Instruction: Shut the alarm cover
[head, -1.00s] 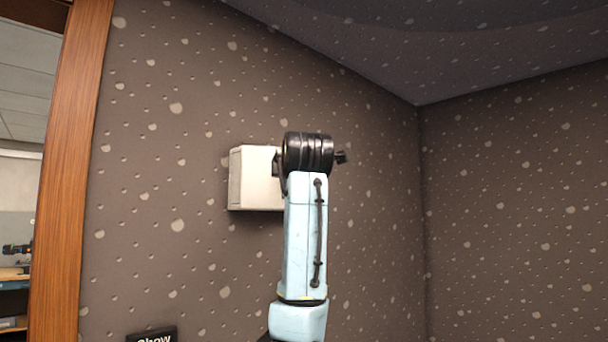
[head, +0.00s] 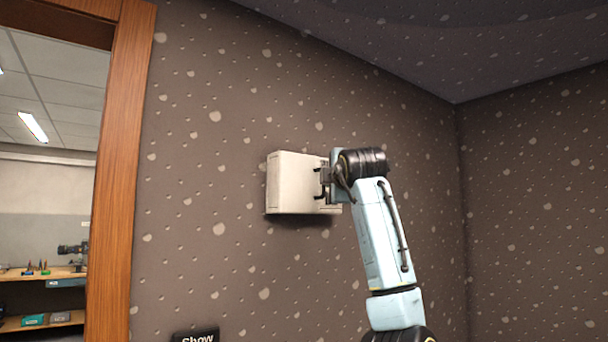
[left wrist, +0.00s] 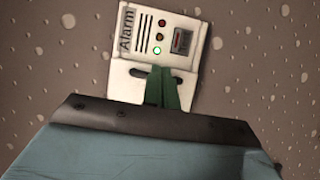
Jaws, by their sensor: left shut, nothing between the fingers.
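The alarm box (head: 290,183) is a cream box on the speckled wall, left of my left gripper in the head view. In the left wrist view the alarm panel (left wrist: 183,42) shows the word Alarm, dark slots, small lights with one lit green, and a red-marked window. A pale part with slots lies at the panel's lower end. I cannot tell the cover apart from the box or how far it stands open. My left gripper (head: 323,184) is at the box's right part; its green fingers (left wrist: 162,85) are shut and empty, overlapping the pale part. Contact is unclear.
A wooden door frame (head: 118,170) stands at the left, with shelves (head: 40,320) beyond it. The wall around the box is otherwise bare, and a corner lies to the right.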

